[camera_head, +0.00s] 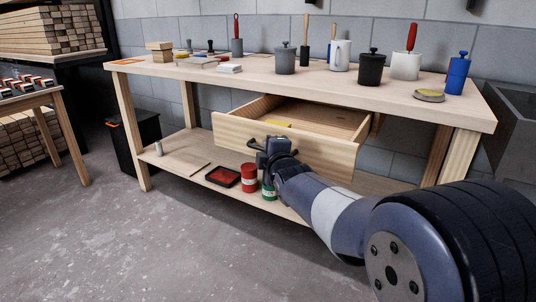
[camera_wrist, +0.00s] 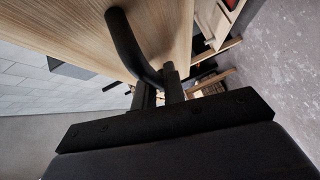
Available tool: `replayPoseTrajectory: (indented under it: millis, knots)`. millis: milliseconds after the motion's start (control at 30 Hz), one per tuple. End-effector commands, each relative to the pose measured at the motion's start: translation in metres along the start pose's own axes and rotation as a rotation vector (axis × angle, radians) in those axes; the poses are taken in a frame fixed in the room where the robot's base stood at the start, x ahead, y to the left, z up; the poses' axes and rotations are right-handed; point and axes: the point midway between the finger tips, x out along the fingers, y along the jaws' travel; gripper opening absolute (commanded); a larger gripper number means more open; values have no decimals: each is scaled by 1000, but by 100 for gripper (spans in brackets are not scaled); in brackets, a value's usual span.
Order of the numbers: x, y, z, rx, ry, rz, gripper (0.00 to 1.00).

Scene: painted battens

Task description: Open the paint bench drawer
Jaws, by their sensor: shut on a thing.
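The paint bench (camera_head: 285,80) is a light wooden bench with a lower shelf. Its drawer (camera_head: 232,134) stands pulled out from under the top, and its inside shows, with a small yellow thing in it. The drawer front also shows in the wrist view (camera_wrist: 75,25). A dark bar handle (camera_head: 255,143) is on the drawer front; in the wrist view the curved black handle (camera_wrist: 128,45) runs down to my gripper. My gripper (camera_head: 274,147) is at the drawer front, shut on the handle. Its fingers show in the wrist view (camera_wrist: 160,92).
Several pots, brushes and tins, including a blue can (camera_head: 457,76), stand on the bench top. A red can (camera_head: 249,177), a green can (camera_head: 269,186) and a black tray (camera_head: 223,177) are on the lower shelf. The floor at front left is clear.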

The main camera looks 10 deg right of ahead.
Motion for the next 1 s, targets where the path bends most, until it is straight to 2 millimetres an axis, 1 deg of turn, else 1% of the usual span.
replayPoseTrajectory:
  millis: [467,500,600,867,1000]
  knots:
    - [0,-1,1,0,-2,-4,0]
    - [0,-1,1,0,-2,-3,12]
    - [0,-1,1,0,-2,-3,20]
    - [-1,0,0,0,-1,-1,20]
    - [-12,2,0,0,-1,1,20]
